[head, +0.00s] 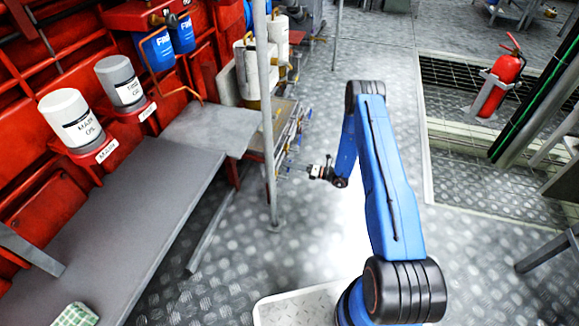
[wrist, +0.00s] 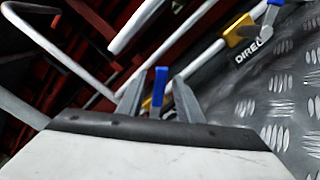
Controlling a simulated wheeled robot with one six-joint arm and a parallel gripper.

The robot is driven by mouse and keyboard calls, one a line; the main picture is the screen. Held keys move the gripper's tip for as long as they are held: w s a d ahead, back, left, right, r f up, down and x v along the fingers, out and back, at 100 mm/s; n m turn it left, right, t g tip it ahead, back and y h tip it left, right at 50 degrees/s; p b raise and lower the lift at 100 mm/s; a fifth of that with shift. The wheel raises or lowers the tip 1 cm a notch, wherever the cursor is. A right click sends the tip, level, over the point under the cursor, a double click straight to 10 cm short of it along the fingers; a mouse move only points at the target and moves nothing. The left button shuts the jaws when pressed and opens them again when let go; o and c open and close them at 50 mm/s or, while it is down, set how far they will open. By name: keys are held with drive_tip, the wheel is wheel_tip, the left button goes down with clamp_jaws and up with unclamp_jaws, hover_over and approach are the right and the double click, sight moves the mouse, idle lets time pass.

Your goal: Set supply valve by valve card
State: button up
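My gripper (head: 292,168) reaches left from my blue arm toward the pipework at the end of the bench in the head view. In the wrist view my gripper (wrist: 160,98) has its two grey fingers apart. A blue valve handle (wrist: 158,86) shows between the fingers, with a gap visible on each side. A second blue handle (wrist: 274,4) is at the top right, by a yellow tag (wrist: 240,30) on a pale pipe, near lettering that reads "DIREC". I cannot tell which valve is the supply valve, and I cannot make out a valve card.
A grey bench (head: 130,205) runs along the red machinery at left, with a vertical post (head: 268,120) close to my gripper. White and grey canisters (head: 70,117) stand above the bench. A red extinguisher (head: 497,85) stands at right.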

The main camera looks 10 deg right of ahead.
drive_tip(key=shift+w+a, duration=0.15)
drive_tip(key=shift+a, duration=0.15)
clamp_jaws()
drive_tip(key=shift+f, duration=0.1)
drive_tip(key=shift+w+d+f+m, duration=0.2)
drive_tip(key=shift+f+m, duration=0.45)
drive_tip(key=shift+m, duration=0.6)
drive_tip(key=shift+w+d+f+m, duration=0.1)
drive_tip(key=shift+w+f+m, duration=0.1)
drive_tip(key=shift+f+m, duration=0.75)
drive_tip(key=shift+w+d+f+m, duration=0.1)
drive_tip(key=shift+w+f+m, duration=0.2)
drive_tip(key=shift+m, duration=1.2)
drive_tip(key=shift+s+f, duration=0.1)
